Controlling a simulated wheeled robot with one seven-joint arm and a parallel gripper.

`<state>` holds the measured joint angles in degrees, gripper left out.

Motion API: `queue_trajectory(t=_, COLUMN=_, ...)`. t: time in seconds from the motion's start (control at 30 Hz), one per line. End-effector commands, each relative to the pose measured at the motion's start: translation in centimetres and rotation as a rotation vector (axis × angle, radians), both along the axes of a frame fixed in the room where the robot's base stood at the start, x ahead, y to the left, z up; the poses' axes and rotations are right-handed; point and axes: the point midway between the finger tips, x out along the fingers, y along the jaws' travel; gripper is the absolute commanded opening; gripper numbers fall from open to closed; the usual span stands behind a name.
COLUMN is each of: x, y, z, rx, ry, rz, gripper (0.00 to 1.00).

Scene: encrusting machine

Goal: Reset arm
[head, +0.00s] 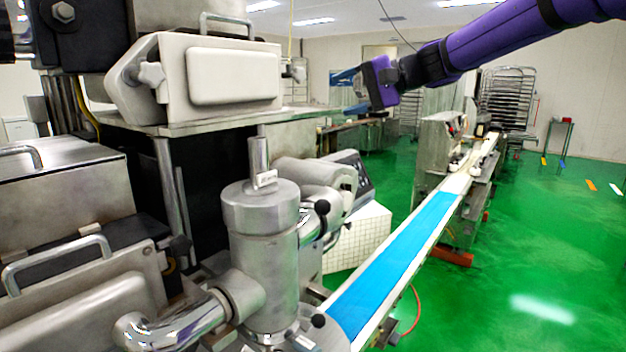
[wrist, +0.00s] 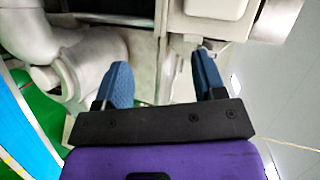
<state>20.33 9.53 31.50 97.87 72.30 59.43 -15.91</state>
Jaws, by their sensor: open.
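My arm, purple with black joints, reaches in from the top right of the head view. My gripper (head: 347,79) is up in the air, right of the machine's upper housing (head: 235,72) and above the blue conveyor belt (head: 400,255). In the wrist view my gripper (wrist: 160,85) shows two blue fingers set apart with nothing between them. Grey machine parts (wrist: 90,60) lie beyond the fingers. I cannot tell the exact distance from the fingers to the machine.
A steel cylinder (head: 260,235) with pipes stands in front of the machine. The belt runs toward the back right. A tall rack (head: 508,95) stands at the back. Green floor (head: 540,240) on the right is open.

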Motion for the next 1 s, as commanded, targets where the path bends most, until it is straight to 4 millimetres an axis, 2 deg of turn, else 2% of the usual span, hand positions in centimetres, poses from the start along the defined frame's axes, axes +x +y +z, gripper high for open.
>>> queue_trajectory(t=0.03, x=-2.0, y=0.0, z=-0.7, rx=-0.076, ry=-0.008, rz=0.001, gripper=0.64)
queue_trajectory(t=0.17, x=-6.3, y=-1.2, z=-2.9, rx=-0.264, ry=-0.018, rz=-0.004, gripper=0.64)
queue_trajectory(t=0.37, x=-13.0, y=-4.6, z=-5.7, rx=-0.528, ry=-0.040, rz=-0.032, gripper=0.64)
queue_trajectory(t=0.8, x=-27.4, y=-15.3, z=-11.0, rx=-0.986, ry=-0.100, rz=-0.123, gripper=0.64)
queue_trajectory(t=1.0, x=-32.8, y=-19.8, z=-13.8, rx=-1.128, ry=-0.129, rz=-0.157, gripper=0.64)
